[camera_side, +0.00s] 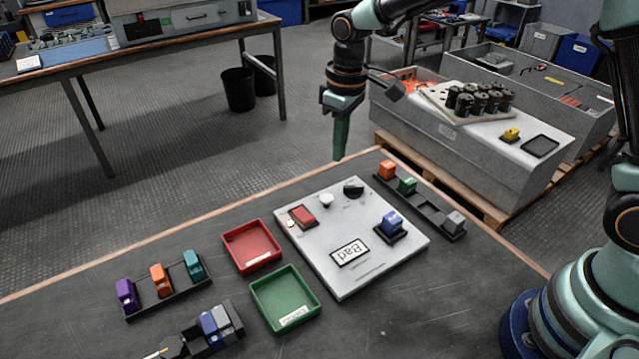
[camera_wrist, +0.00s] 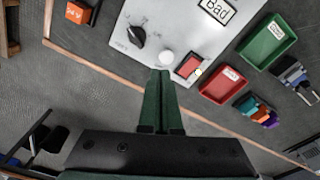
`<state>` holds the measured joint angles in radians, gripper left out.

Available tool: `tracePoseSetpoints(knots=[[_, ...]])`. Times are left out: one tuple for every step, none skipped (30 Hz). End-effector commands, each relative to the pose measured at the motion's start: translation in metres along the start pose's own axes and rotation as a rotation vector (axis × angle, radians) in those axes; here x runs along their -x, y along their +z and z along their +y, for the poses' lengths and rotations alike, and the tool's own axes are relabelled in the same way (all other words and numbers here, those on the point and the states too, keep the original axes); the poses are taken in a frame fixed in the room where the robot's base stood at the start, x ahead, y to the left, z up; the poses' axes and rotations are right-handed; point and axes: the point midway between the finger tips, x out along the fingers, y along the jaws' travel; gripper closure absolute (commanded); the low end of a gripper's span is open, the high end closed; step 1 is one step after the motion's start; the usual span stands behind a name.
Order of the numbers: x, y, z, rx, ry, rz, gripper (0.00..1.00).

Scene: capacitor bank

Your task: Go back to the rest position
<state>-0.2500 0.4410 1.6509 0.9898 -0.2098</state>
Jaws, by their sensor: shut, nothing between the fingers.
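My gripper (camera_side: 341,150) hangs pointing down in the side view, above and beyond the far edge of the table. Its fingers are together with nothing between them. In the wrist view the gripper (camera_wrist: 161,80) is shut, its fingertips appearing near the white knob of the grey panel. The grey panel (camera_side: 330,270) lies on the table, with a red switch (camera_side: 303,216), a black dial (camera_side: 353,188), a label reading "Bad" (camera_side: 350,253) and a blue block (camera_side: 390,223) in a black holder.
A red tray (camera_side: 251,262) and a green tray (camera_side: 305,318) are left of the panel. A black rack (camera_side: 170,299) holds purple, orange and teal blocks. Another rack (camera_side: 425,212) holds orange, green and grey blocks. A grey cabinet (camera_side: 470,160) stands beyond the table.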

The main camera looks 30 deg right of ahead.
Motion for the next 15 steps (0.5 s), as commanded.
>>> tracePoseSetpoints(knots=[[0.017,0.008,0.006,-0.026,0.007,0.029,1.0],[0.026,0.013,0.008,-0.041,0.011,0.043,1.0],[0.036,0.02,0.012,-0.062,0.016,0.061,1.0],[0.043,0.026,0.014,-0.078,0.019,0.076,1.0],[0.05,0.032,0.016,-0.092,0.023,0.09,1.0],[0.058,0.04,0.019,-0.112,0.027,0.107,1.0],[0.065,0.045,0.021,-0.128,0.031,0.121,1.0],[0.071,0.052,0.022,-0.143,0.035,0.135,1.0],[0.078,0.06,0.024,-0.162,0.039,0.152,1.0],[0.083,0.067,0.026,-0.177,0.043,0.166,1.0],[0.088,0.073,0.027,-0.192,0.047,0.179,1.0],[0.093,0.082,0.028,-0.212,0.051,0.198,1.0],[0.098,0.089,0.029,-0.226,0.055,0.212,1.0],[0.101,0.096,0.03,-0.241,0.059,0.225,1.0],[0.106,0.104,0.031,-0.261,0.064,0.244,1.0]])
